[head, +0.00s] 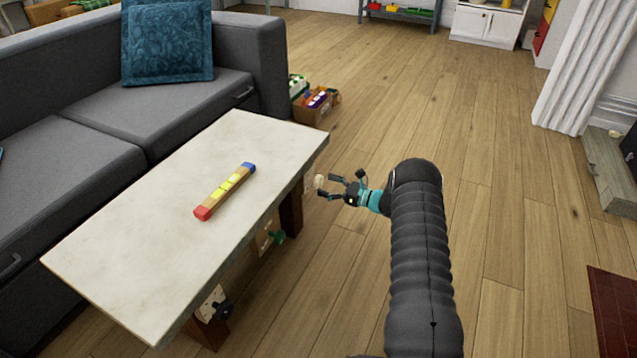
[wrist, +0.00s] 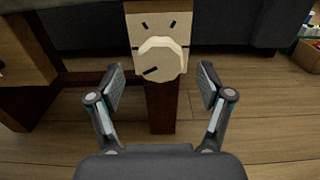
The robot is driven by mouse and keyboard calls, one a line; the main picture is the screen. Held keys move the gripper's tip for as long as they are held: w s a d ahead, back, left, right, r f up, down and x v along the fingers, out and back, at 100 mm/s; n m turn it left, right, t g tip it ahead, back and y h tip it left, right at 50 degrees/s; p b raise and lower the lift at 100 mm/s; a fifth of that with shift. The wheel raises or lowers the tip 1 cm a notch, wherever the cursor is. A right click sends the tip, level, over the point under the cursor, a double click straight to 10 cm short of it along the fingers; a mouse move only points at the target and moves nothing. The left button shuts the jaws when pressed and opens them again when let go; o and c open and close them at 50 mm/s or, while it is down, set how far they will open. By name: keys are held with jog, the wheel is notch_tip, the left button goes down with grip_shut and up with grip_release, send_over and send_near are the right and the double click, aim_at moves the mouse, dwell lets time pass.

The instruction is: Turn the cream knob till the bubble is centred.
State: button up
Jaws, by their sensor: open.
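The cream knob (head: 319,182) is at the far right leg of the low table (head: 110,262). In the wrist view the round cream knob (wrist: 160,58) faces me on a pale wooden plate (wrist: 142,22) with dark tick marks. A dark pointer line on the knob points to its lower left. My gripper (head: 332,187) is open in front of the knob, its fingers to either side and apart from it in the wrist view (wrist: 161,84). A spirit level (head: 208,204) with red and blue ends and yellow vials lies on the tabletop. Its bubble is too small to place.
A green knob (head: 278,237) and a black knob (head: 225,308) show below the table's right edge. A grey sofa (head: 150,110) stands behind the table. A box of toys (head: 315,105) sits by the sofa's end.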

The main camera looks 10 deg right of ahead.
aim_at(321, 183)
jog(key=shift+x, duration=1.85)
jog(key=c, duration=1.2)
